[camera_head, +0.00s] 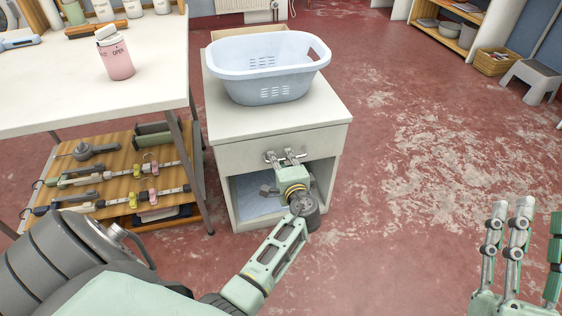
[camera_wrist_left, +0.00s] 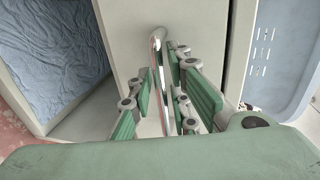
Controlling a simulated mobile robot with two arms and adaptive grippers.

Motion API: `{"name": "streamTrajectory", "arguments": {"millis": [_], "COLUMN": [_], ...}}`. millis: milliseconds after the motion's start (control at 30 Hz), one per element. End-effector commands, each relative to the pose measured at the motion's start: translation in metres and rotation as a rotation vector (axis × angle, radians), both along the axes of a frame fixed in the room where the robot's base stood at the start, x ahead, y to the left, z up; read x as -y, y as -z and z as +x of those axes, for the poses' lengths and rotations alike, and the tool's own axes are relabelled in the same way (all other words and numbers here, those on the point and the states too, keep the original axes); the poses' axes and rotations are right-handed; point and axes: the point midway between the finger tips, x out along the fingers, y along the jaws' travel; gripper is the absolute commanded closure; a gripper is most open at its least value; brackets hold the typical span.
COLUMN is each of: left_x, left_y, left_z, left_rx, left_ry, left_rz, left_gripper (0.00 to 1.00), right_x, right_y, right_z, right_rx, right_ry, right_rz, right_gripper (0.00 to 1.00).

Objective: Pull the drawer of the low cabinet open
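The low cabinet (camera_head: 230,186) is pale and stands in the middle of the head view. Its drawer front (camera_head: 238,154) sits under the top and looks flush, with an open shelf space below. My left gripper (camera_head: 284,160) is at the drawer's metal handle (camera_wrist_left: 158,50). In the left wrist view, its green-padded fingers (camera_wrist_left: 160,82) lie on both sides of the handle bar, close to it. I cannot tell whether they press on it. The fingers cover part of the handle in the head view. My right gripper (camera_head: 520,225) is open and empty over the floor at right.
A pale blue laundry basket (camera_head: 268,62) stands on the cabinet top. A white table (camera_head: 150,82) with a pink bottle (camera_head: 116,58) is at left, a wooden shelf (camera_head: 116,160) beneath it. The red floor (camera_head: 400,200) right of the cabinet is clear.

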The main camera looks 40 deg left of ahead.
Motion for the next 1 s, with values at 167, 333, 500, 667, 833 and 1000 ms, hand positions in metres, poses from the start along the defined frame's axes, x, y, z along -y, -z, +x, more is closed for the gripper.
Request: {"name": "streamTrajectory", "arguments": {"millis": [167,333,500,667,833,1000], "left_x": [-0.0019,-0.0017,-0.0016,-0.0015,-0.0014,-0.0013], "left_y": [0.0005,0.0005,0.0005,0.0006,0.0007,0.0009], "left_z": [0.0016,0.0015,0.0014,0.0014,0.0013,0.0012], "left_rx": [-0.001,0.000,0.000,0.000,0.000,0.000], "left_ry": [0.000,0.000,0.000,0.001,0.001,0.001], "left_rz": [0.001,0.000,0.000,0.000,-0.001,-0.001], "left_gripper": [0.83,0.87,1.00,1.00,1.00,1.00], "right_x": [0.0000,0.0000,-0.0001,-0.0001,-0.0001,-0.0001], "right_y": [-0.0025,-0.0023,-0.0021,-0.0017,-0.0016,-0.0015], "right_z": [-0.0015,-0.0014,-0.0012,-0.0011,-0.0012,-0.0011], "right_rx": [0.014,0.012,0.011,0.011,0.010,0.010], "right_ry": [-0.001,0.000,0.000,0.000,0.000,0.000], "right_rz": [0.004,0.004,0.004,0.004,0.004,0.004], "right_gripper": [0.60,0.60,0.60,0.60,0.60,0.60]}}
